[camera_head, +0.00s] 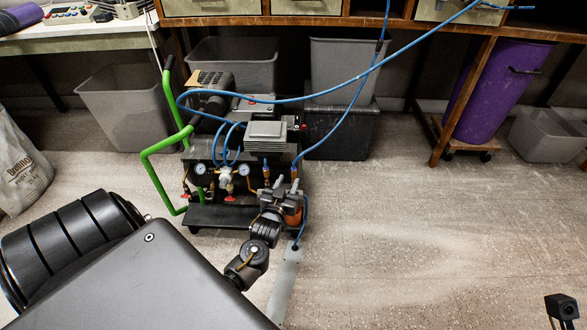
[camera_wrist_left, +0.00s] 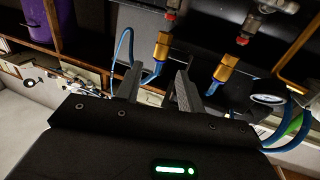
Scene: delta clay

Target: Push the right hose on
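The compressor (camera_head: 215,140) stands on the floor with a green handle, gauges and blue hoses. My left gripper (camera_head: 288,185) is at its front right corner. In the left wrist view, its two fingers (camera_wrist_left: 158,72) are apart, with a blue hose end with a brass fitting (camera_wrist_left: 162,47) between and just beyond them. I see a gap beside the hose. A second brass fitting (camera_wrist_left: 230,62) on a blue hose is to the right.
A blue hose (camera_head: 350,82) arches over the compressor up to the bench. Grey bins (camera_head: 125,105) and a purple cylinder (camera_head: 497,90) on a wheeled base stand under the benches. A sack (camera_head: 18,165) is at the left. The floor (camera_head: 420,220) at right is mostly clear.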

